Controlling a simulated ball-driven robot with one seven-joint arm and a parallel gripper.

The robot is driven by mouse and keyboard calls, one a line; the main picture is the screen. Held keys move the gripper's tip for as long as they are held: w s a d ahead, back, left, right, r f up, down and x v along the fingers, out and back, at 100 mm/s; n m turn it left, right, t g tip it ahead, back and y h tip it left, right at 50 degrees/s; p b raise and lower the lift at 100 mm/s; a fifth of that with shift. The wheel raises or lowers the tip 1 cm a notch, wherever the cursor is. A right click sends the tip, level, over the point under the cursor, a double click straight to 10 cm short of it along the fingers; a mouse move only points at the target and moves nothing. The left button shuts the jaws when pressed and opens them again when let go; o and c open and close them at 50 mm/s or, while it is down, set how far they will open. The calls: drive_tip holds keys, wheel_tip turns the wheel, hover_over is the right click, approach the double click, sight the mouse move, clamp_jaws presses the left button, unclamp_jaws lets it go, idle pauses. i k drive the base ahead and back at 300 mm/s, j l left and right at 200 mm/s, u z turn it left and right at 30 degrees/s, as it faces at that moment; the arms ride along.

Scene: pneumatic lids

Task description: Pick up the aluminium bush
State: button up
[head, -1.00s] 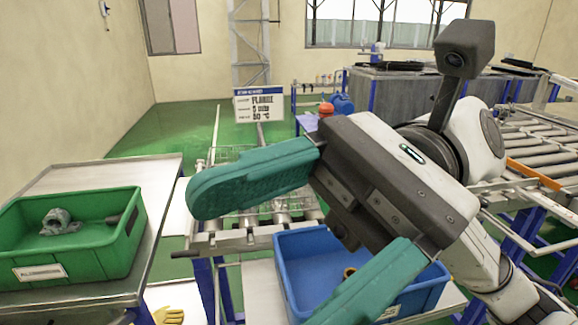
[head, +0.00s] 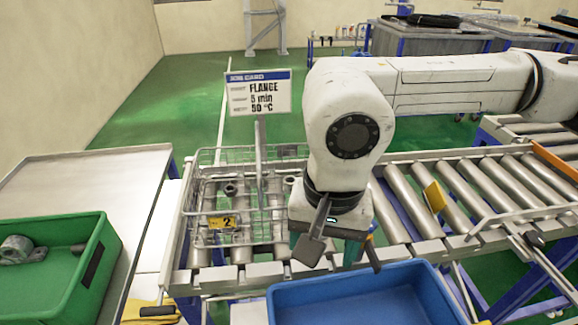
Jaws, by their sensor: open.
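My gripper (head: 325,252) points down above the back edge of the blue bin (head: 440,285), near the rollers. I cannot say for sure which part is the aluminium bush. A small grey ring-like part (head: 230,189) sits in the wire basket (head: 207,157) left of my gripper. In the green bin (head: 60,223) at the left lie a grey casting (head: 16,249) and a small dark grey part (head: 40,254). The visible blue bin floor looks empty, but its near part is cut off.
A yellow tag (head: 222,223) hangs on the basket front. Rollers (head: 455,205) run right. A yellow glove (head: 150,311) lies low left. A steel table (head: 95,180) has free room.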

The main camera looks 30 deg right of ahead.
sight(288, 182)
drive_tip(key=i+l, duration=0.25)
drive_tip(key=i, duration=0.2)
drive_tip(key=i+l, duration=0.3)
drive_tip(key=i, duration=0.1)
